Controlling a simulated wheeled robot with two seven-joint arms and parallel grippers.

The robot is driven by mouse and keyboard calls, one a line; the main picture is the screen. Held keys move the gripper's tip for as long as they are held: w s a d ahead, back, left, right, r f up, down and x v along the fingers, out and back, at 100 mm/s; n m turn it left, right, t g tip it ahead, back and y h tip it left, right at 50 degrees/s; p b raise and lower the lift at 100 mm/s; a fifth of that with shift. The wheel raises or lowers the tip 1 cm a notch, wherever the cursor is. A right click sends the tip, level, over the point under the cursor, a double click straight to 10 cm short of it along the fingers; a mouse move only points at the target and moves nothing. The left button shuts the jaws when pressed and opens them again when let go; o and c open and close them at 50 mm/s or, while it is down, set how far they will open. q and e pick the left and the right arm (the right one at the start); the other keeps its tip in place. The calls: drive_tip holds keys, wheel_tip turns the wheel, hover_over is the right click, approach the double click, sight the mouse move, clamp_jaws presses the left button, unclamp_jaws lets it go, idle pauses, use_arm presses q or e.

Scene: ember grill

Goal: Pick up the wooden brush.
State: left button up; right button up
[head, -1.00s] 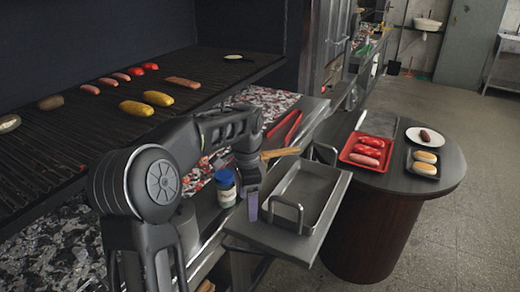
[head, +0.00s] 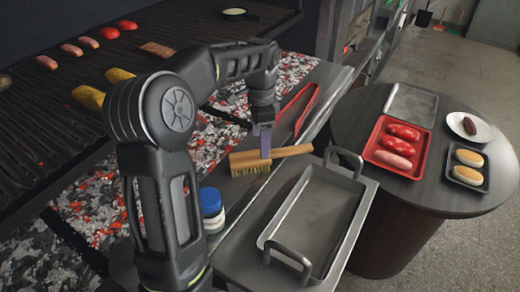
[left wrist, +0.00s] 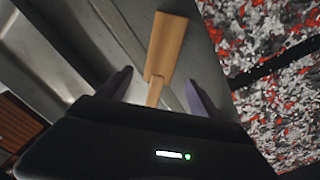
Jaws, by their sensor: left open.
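The wooden brush (head: 249,161) lies on the metal ledge beside the grill, with its bristled head to the left and its handle (head: 292,151) pointing right. My left gripper (head: 265,150) points down over the brush, close to where the head meets the handle. In the left wrist view the brush's wood (left wrist: 167,45) runs between the two open fingers (left wrist: 160,92). I cannot tell whether the fingers reach down beside it. The bristles are hidden in the left wrist view. My right gripper is in neither current view.
A metal pan with two handles (head: 268,237) stands just right of the brush. Red tongs (head: 298,105) lie behind it, and a blue-capped jar (head: 211,204) stands in front left. The grill (head: 40,130) holds food. A round table (head: 350,122) carries trays at the right.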

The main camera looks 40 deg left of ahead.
sight(272, 158)
use_arm(q)
drive_tip(key=shift+s+r, duration=0.1)
drive_tip(key=shift+f, duration=1.35)
wheel_tip(272, 158, down, 5)
drive_tip(key=shift+f+p, duration=0.1)
drive_tip(key=shift+p, duration=0.5)
drive_tip(key=shift+c, duration=0.4)
clamp_jaws()
